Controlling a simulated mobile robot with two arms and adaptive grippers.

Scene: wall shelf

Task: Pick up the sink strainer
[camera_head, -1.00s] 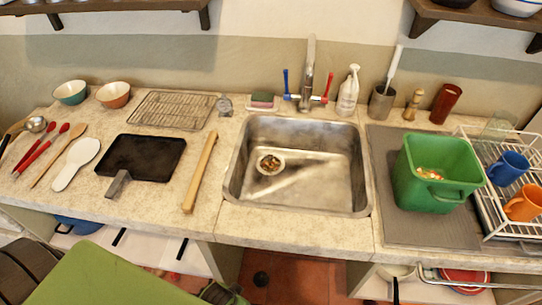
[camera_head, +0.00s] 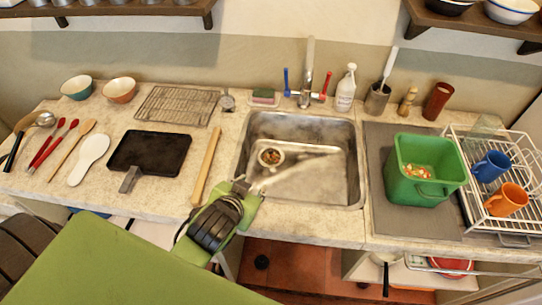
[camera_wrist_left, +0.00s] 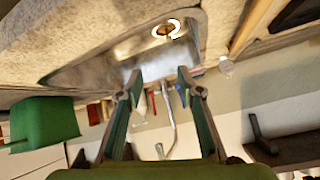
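The sink strainer (camera_head: 271,157) is a small round, pale-rimmed cup with brownish bits in it. It sits in the left part of the metal sink (camera_head: 318,185). It also shows near the top of the left wrist view (camera_wrist_left: 166,29). My left gripper (camera_head: 244,190) is at the sink's front left corner, apart from the strainer. In the left wrist view its two fingers (camera_wrist_left: 158,78) are spread wide with nothing between them. My right gripper is not in view.
A faucet (camera_head: 307,85) stands behind the sink. A wooden rolling pin (camera_head: 207,165) and a black pan (camera_head: 150,153) lie to the left. A green bin (camera_head: 418,190) and a dish rack (camera_head: 482,218) with mugs stand to the right. The sink is otherwise clear.

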